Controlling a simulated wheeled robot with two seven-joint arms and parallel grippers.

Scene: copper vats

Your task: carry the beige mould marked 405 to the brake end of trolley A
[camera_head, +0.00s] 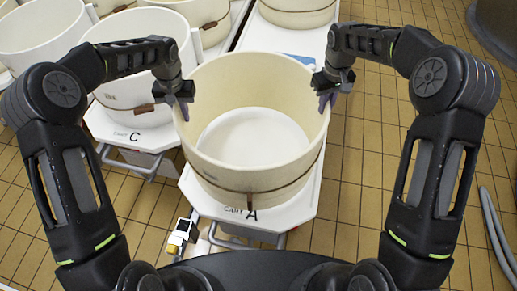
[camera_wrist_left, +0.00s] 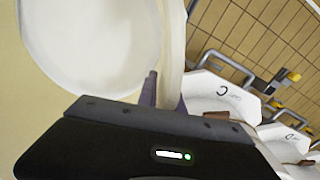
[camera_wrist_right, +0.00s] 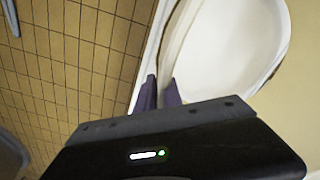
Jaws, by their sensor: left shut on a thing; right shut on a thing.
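The large round beige mould (camera_head: 251,178) is in the middle of the head view, upright over trolley A (camera_head: 300,208). I cannot read a 405 on it. My left gripper (camera_head: 184,108) is shut on its left rim and my right gripper (camera_head: 326,100) on its right rim. In the wrist views, the fingers of the left gripper (camera_wrist_left: 166,97) and right gripper (camera_wrist_right: 161,92) straddle the mould wall. The mould covers most of the trolley top near the end lettered A; I cannot tell whether it touches the top.
Trolley C (camera_head: 120,132) with another beige mould (camera_head: 125,85) stands close on the left. More moulds stand behind, one at the far end of the row (camera_head: 297,12). Tiled floor (camera_head: 365,190) is open on the right, with a grey hose (camera_head: 494,230) at the edge.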

